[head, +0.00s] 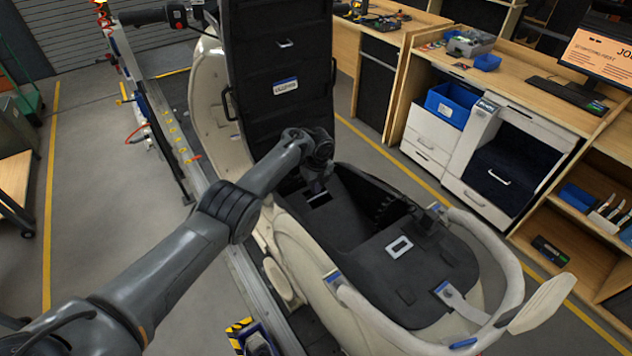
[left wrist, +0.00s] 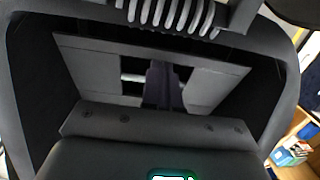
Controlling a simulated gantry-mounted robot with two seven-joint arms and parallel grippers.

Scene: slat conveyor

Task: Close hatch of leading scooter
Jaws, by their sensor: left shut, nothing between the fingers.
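The cream scooter (head: 292,243) stands on the slat conveyor with its rear toward me. Its hatch (head: 285,62), a tall dark panel, is open and stands upright. Below it, the dark storage opening (head: 352,222) is uncovered. My left gripper (head: 318,187) is shut and empty, pointing down at the front of the opening, near the hatch's lower end. Whether it touches the scooter I cannot tell. The left wrist view shows dark panels and a grey frame (left wrist: 80,62) close up; the hatch is not clearly recognisable there. My right gripper is not in view.
The curved rear grab rail (head: 500,265) rises around the scooter's tail. A handlebar (head: 143,17) sticks out left behind the hatch. Workbenches with a blue bin (head: 447,103) and a monitor (head: 603,55) stand on the right.

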